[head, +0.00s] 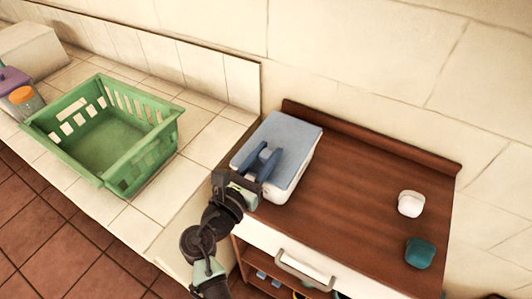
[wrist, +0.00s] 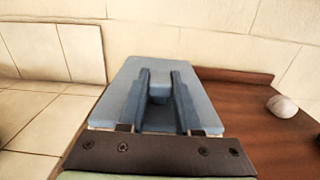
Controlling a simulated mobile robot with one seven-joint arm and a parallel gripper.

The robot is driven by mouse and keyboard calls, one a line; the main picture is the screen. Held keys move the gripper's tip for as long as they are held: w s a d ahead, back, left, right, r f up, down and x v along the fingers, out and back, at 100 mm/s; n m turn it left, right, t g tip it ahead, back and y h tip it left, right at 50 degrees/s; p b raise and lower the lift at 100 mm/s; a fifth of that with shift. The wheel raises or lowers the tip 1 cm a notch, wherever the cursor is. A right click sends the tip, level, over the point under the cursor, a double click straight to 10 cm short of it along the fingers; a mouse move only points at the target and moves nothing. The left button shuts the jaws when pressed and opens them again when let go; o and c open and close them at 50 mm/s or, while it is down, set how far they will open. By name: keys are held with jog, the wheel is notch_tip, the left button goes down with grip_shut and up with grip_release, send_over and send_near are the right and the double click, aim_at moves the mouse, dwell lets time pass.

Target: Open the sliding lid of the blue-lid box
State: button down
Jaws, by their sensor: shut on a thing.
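The blue-lid box stands at the left end of the brown wooden cabinet top, with a white body (head: 297,178) and a flat blue-grey lid (head: 292,134). The lid covers the top of the box in the head view. The lid (wrist: 197,92) also fills the middle of the wrist view, with a small raised handle (wrist: 160,88) on it. My gripper (head: 262,161) is over the lid, its two blue fingers on either side of the handle. In the wrist view my gripper (wrist: 160,100) is shut on this handle. The inside of the box is hidden.
A white rounded object (head: 410,203) and a teal one (head: 419,253) lie at the right of the wooden top (head: 345,190). A green basket (head: 150,160) stands on the tiled counter at left. The middle of the wooden top is clear. A raised ledge (head: 385,140) runs along the back.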

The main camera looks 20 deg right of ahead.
jog(key=shift+s, duration=0.1)
jog(key=s+d+p, duration=0.4)
jog(key=s+d, duration=0.2)
jog(key=s, duration=0.1)
jog(key=shift+s, duration=0.4)
jog(key=shift+d, duration=0.1)
jog(key=c, duration=0.6)
grip_release()
